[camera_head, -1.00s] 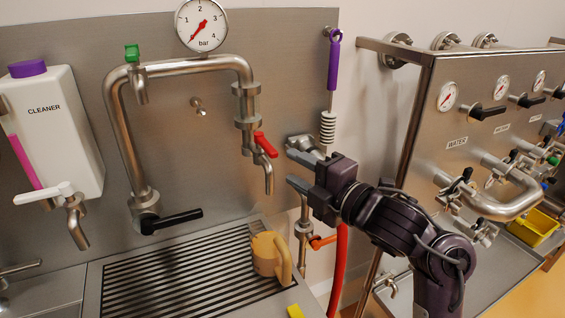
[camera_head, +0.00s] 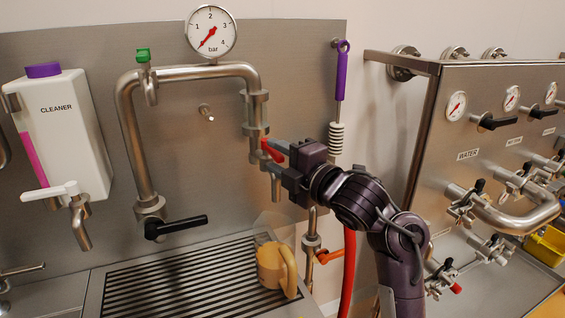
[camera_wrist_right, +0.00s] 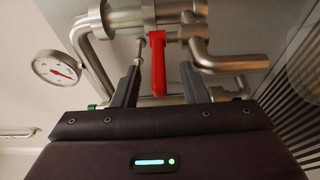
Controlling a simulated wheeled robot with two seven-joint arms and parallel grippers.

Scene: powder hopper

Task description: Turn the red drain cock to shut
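The red drain cock handle (camera_head: 269,151) sits low on the right-hand drop of the steel pipe. A bent spout (camera_head: 276,188) hangs below it, partly hidden by my gripper. My right gripper (camera_head: 272,158) is at the handle, coming in from the right. In the right wrist view, the red handle (camera_wrist_right: 157,65) lies between the two fingers of my right gripper (camera_wrist_right: 161,72). The fingers are open, with a gap showing on each side of the handle. In the head view, the fingers hide part of the handle. My left gripper is not in view.
A yellow jug (camera_head: 270,268) stands on the slatted drain tray (camera_head: 190,285) below. A black-handled valve (camera_head: 180,226) and a green cock (camera_head: 143,55) are on the same pipe. A purple-handled brush (camera_head: 341,75) hangs behind my arm. A gauge (camera_head: 211,31) is above.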

